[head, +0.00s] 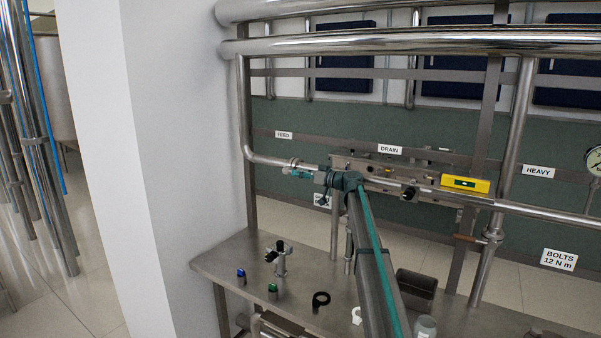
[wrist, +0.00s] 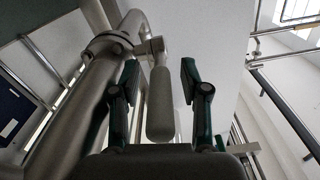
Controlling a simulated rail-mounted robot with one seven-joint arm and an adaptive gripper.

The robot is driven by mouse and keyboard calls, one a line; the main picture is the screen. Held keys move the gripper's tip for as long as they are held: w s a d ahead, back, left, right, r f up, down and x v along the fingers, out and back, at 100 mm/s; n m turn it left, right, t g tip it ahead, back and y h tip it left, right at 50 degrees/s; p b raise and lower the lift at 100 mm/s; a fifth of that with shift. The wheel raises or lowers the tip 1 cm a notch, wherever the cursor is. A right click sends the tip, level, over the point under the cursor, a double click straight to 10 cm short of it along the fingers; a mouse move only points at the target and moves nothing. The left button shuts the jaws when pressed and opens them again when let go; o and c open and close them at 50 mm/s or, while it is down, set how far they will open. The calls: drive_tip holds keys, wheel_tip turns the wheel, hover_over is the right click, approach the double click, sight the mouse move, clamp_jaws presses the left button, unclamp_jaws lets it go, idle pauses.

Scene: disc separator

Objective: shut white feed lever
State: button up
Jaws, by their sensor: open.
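The feed lever (wrist: 160,103) shows in the wrist view as a pale rounded handle hanging from a bracket beside a steel pipe. My gripper (wrist: 158,76) is open, with one dark green finger on each side of the handle. Gaps show between the handle and both fingers. In the head view, my gripper (head: 299,173) is at the horizontal pipe, below and right of the FEED label (head: 284,135). I cannot make out the lever clearly there, as the gripper and pipe fittings crowd it.
The steel feed pipe (wrist: 84,108) with its flange runs close to the left finger. A yellow level (head: 465,184) sits on the pipe to the right. Below, a steel bench (head: 225,262) holds small fittings, a black ring (head: 320,299) and a dark bin (head: 416,286).

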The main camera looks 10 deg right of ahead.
clamp_jaws()
idle(0.3)
